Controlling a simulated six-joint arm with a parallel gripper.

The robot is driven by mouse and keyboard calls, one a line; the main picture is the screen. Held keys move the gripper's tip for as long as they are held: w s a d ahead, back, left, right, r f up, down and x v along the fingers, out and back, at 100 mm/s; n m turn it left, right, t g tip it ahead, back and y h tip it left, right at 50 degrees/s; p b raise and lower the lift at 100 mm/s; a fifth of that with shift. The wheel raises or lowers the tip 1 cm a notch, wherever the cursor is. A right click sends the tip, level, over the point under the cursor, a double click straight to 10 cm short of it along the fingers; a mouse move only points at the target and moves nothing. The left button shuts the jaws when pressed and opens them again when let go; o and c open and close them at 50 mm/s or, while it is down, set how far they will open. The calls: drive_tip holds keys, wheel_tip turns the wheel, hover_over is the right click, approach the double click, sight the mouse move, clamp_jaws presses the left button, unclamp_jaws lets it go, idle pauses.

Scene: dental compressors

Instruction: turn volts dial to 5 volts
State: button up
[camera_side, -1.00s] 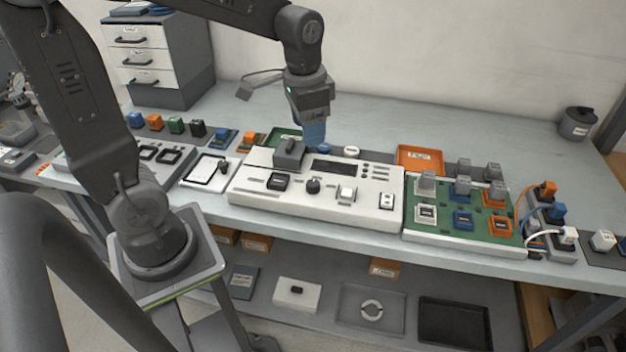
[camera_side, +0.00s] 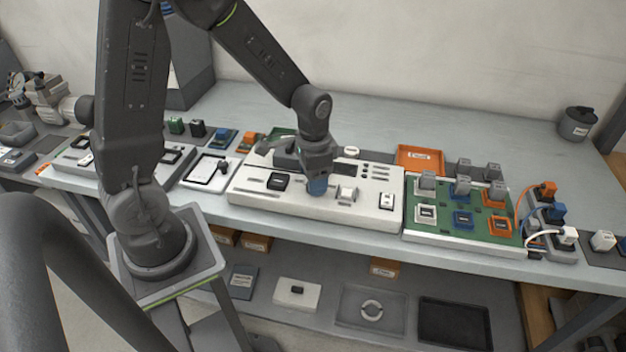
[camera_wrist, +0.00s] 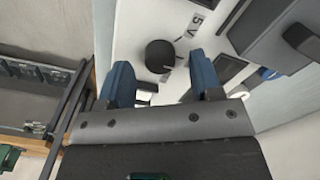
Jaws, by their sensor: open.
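The volts dial is a round black knob (camera_wrist: 160,55) on the white control panel (camera_wrist: 130,20). A "5 V" label (camera_wrist: 200,18) is printed on the panel near the knob in the wrist view. My gripper (camera_wrist: 160,78) has blue fingers and is open, with one finger on either side of the knob in that view. Whether the fingers touch the knob cannot be told. In the side view my gripper (camera_side: 317,187) is low over the middle of the white panel (camera_side: 245,200) and hides the knob. The knob's pointer direction is not clear.
A grey block (camera_side: 285,157) stands on the panel's back edge, close to my gripper. A green board (camera_side: 465,238) with several plugs is at the right.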

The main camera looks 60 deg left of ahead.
drive_tip(key=shift+f, duration=0.7)
drive_tip(key=shift+c, duration=0.4)
drive_tip(key=c, duration=0.8)
drive_tip(key=shift+c, duration=0.2)
drive_tip(key=shift+n, duration=0.4)
drive_tip(key=n, duration=1.1)
